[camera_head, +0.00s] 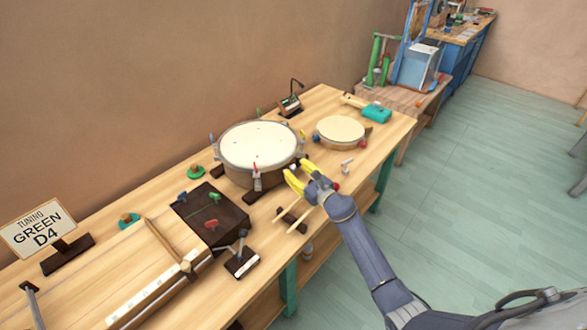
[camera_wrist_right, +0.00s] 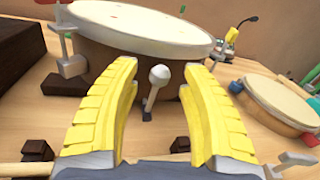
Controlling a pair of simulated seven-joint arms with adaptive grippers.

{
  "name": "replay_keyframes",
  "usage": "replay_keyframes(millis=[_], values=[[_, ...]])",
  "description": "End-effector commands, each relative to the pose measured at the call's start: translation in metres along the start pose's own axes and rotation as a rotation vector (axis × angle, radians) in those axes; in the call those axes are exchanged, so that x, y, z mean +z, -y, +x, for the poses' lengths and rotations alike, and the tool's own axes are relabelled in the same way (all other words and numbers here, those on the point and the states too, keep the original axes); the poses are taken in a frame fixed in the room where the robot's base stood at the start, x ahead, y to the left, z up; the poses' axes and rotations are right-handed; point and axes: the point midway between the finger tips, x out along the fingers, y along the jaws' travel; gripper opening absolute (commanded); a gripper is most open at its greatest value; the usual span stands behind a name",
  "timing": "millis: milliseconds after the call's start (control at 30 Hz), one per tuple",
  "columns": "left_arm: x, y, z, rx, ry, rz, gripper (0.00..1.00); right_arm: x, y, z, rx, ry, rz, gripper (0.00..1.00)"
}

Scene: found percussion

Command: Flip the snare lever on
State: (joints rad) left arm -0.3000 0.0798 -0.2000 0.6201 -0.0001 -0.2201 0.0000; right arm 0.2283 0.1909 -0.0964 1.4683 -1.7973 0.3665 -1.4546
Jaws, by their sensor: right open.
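The snare drum (camera_head: 257,146) is a round drum with a pale head and brown shell, standing on the bench. In the right wrist view its shell (camera_wrist_right: 115,50) fills the upper middle. A small lever with a round pale knob (camera_wrist_right: 158,76) stands at the near side of the shell, its shaft leaning slightly. My right gripper (camera_head: 297,171) is open, its yellow fingers pointing at the drum's near right side. In the right wrist view the gripper (camera_wrist_right: 159,68) has a finger on each side of the lever, with gaps; I see no contact. The left gripper is not in view.
A smaller drum (camera_head: 340,131) stands to the right. Pale sticks (camera_head: 300,220) lie near the bench's front edge below the gripper. A dark box (camera_head: 213,215) and a sign reading "TUNING GREEN D4" (camera_head: 39,229) are to the left. Metal clamps stand around the snare drum's rim.

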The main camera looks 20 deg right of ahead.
Motion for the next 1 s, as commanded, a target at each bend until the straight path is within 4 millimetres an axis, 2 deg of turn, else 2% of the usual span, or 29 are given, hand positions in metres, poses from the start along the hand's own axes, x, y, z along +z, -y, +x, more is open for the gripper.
replay_keyframes(millis=[200, 567, 600, 1000], values=[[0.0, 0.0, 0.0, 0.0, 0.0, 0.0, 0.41, 0.001, 0.0, 0.014, 0.0, 0.001, 0.001, 0.44], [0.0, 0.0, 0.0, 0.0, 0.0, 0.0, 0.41, 0.0, 0.0, 0.017, 0.001, 0.0, 0.001, 0.44], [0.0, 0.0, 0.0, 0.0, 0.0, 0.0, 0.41, 0.0, 0.0, 0.017, 0.0, 0.0, 0.001, 0.47], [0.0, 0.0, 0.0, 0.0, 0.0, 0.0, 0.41, 0.0, 0.0, 0.017, 0.0, 0.0, 0.001, 0.0]])
